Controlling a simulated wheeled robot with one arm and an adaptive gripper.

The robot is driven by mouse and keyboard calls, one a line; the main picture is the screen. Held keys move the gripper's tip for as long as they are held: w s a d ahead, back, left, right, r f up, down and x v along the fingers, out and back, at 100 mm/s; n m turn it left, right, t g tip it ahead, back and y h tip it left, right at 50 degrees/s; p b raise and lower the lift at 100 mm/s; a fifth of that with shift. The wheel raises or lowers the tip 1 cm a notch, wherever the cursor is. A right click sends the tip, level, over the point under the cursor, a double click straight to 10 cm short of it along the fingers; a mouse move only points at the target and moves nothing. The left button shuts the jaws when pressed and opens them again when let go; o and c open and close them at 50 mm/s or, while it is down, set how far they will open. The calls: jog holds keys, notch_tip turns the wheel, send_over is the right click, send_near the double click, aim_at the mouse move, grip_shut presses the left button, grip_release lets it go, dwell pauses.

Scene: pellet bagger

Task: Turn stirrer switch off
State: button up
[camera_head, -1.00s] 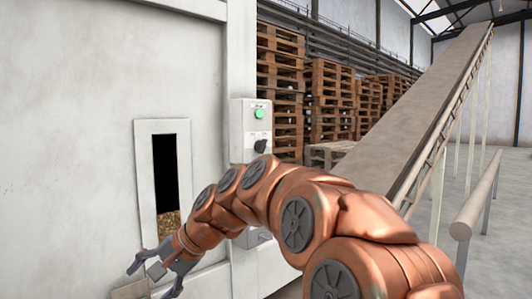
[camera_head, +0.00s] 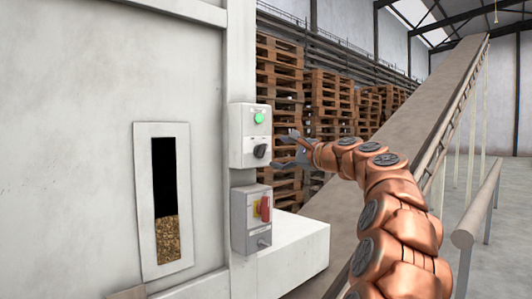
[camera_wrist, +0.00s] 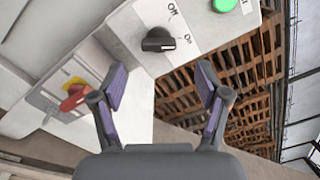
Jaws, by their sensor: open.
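A light grey control box (camera_head: 237,148) is on the machine's corner post. It carries a lit green lamp (camera_head: 259,118) and, below it, a black rotary switch (camera_head: 260,151). In the wrist view the black switch (camera_wrist: 158,40) has markings "Off" and "On" beside it, and its handle lies roughly level in the picture, its right end toward "On". My gripper (camera_head: 285,150) is open and empty, just right of the box. In the wrist view my gripper (camera_wrist: 162,88) has its fingers spread, with the switch ahead between and beyond the tips, apart from them.
A lower grey box (camera_head: 238,222) has a red handle (camera_head: 265,208) on a yellow plate, close below. A white block (camera_head: 300,245) stands under it. A sloping conveyor (camera_head: 430,90) and stacked pallets (camera_head: 279,80) are behind. A window (camera_head: 168,200) shows pellets.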

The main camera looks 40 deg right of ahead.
aim_at(265, 152)
jog(key=shift+w+p, duration=0.65)
jog(key=shift+w, duration=2.55)
jog(key=shift+f, duration=0.1)
jog(key=c, duration=1.2)
